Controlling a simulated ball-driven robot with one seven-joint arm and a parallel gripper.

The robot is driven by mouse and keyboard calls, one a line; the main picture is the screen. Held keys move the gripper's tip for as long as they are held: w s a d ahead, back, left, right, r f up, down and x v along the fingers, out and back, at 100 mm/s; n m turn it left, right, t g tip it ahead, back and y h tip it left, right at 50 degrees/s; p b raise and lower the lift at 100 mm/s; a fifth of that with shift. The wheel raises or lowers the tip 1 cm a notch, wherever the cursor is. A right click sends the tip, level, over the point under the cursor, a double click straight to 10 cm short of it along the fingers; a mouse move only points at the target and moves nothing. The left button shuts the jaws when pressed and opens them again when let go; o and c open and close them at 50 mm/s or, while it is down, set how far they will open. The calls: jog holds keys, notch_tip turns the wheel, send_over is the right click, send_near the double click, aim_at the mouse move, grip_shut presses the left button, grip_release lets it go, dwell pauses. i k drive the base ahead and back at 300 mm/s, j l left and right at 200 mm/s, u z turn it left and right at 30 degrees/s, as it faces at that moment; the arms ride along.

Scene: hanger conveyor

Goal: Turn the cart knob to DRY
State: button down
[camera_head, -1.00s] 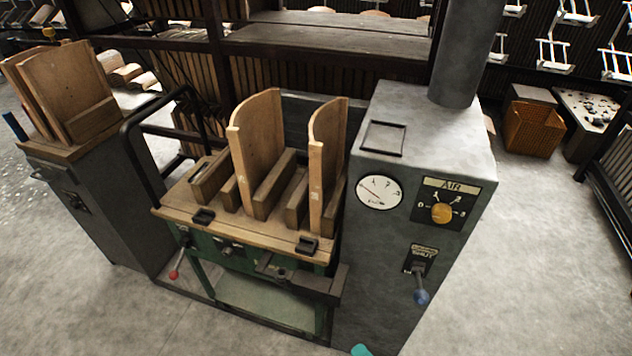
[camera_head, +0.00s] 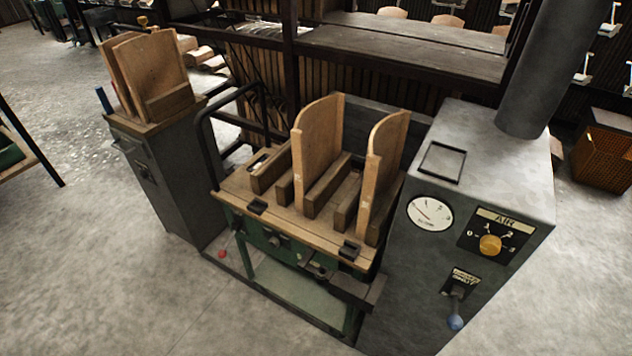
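A green-framed cart (camera_head: 300,232) with a wooden top stands at the middle, holding upright curved boards (camera_head: 318,150). A small dark knob (camera_head: 275,241) sits on its green front panel, too small to read its setting or any DRY mark. A red-balled lever (camera_head: 222,254) hangs at the cart's front left. My gripper is not in view.
A grey cabinet (camera_head: 480,190) stands close on the cart's right, with a gauge (camera_head: 430,213), a yellow AIR knob (camera_head: 490,245) and a blue-tipped lever (camera_head: 456,321). A dark cabinet (camera_head: 165,185) bears boards at left. Floor is open at front left.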

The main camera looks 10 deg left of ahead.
aim_at(274, 242)
jog(key=i+j+u, duration=0.15)
jog(key=j+u, duration=0.25)
jog(key=i+j+u, duration=0.15)
jog(key=u, duration=0.2)
jog(key=i+j+u, duration=0.15)
jog(key=u, duration=0.25)
jog(key=i, duration=0.1)
